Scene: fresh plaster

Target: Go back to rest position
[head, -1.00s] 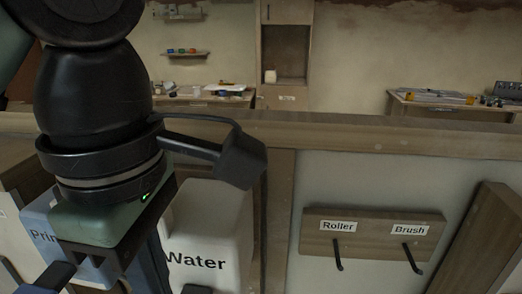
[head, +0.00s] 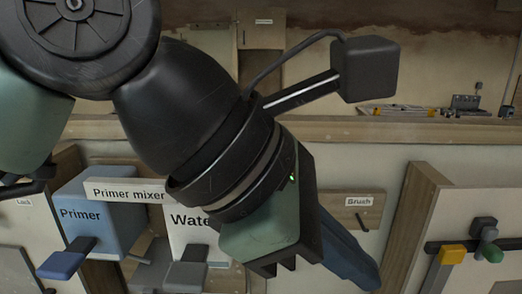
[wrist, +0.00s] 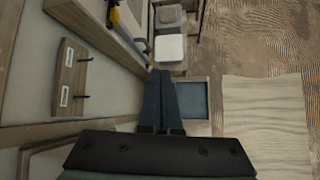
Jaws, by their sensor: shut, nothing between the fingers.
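My gripper (head: 352,262) hangs at the lower centre of the head view, in front of the wall with the hook board. In the wrist view my gripper (wrist: 161,78) shows its two dark blue fingers together with nothing between them. My arm runs from the top left down to it and hides part of the Water container and the board. The gripper touches nothing that I can see.
The Primer container (head: 92,215) and Water container (head: 190,235) stand at the left under a "Primer mixer" sign (head: 128,192). The Brush hook board (head: 345,208) is behind the gripper. A wooden post (head: 408,235) stands to the right. Patterned floor (wrist: 265,40) looks open in the wrist view.

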